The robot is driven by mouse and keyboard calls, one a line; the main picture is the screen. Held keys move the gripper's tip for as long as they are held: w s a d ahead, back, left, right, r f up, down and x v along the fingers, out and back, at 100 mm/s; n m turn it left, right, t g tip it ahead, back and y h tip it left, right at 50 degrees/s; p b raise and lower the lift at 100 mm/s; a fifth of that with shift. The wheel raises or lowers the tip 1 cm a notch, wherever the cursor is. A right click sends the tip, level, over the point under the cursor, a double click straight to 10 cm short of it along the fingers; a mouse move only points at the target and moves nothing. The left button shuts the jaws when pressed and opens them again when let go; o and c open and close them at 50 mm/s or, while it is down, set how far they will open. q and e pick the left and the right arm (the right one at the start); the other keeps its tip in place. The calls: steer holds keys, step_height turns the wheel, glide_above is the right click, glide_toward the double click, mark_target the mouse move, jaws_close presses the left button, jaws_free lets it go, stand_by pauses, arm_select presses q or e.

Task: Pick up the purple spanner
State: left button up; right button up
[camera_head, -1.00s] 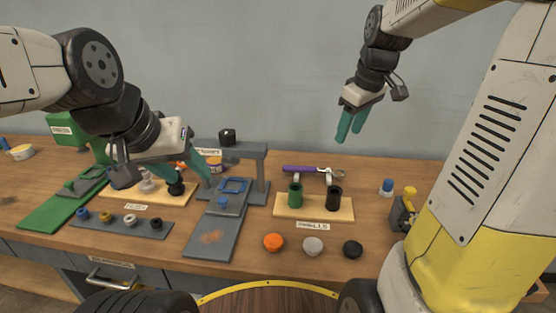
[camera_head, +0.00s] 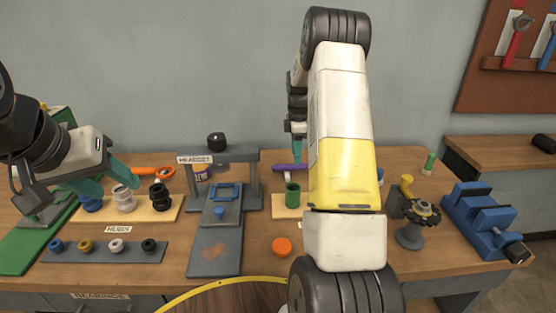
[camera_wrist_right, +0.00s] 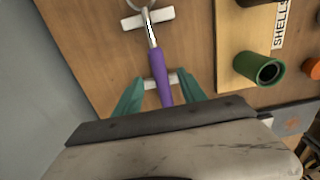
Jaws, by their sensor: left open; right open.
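The purple spanner (camera_wrist_right: 159,72) has a purple handle and a silver ring head. In the right wrist view it lies across two white rests on the wooden bench. My right gripper (camera_wrist_right: 155,97) is open, with one green finger on each side of the handle; I cannot tell how far above it they are. In the head view only a bit of the purple handle (camera_head: 284,167) shows, since my right arm hides the rest. My left gripper (camera_head: 112,182) is open and empty above the left part of the bench, near the hubs.
A green cup (camera_wrist_right: 258,68) stands on a wooden board beside the spanner. A grey press (camera_head: 253,175) stands left of it on the bench. An orange cap (camera_head: 282,246) lies in front. A blue vise (camera_head: 478,212) sits at the right.

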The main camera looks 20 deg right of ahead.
mark_target(304, 167)
step_height(304, 167, down, 5)
steer(key=shift+w+r, duration=0.1)
jaws_close()
stand_by(1.5)
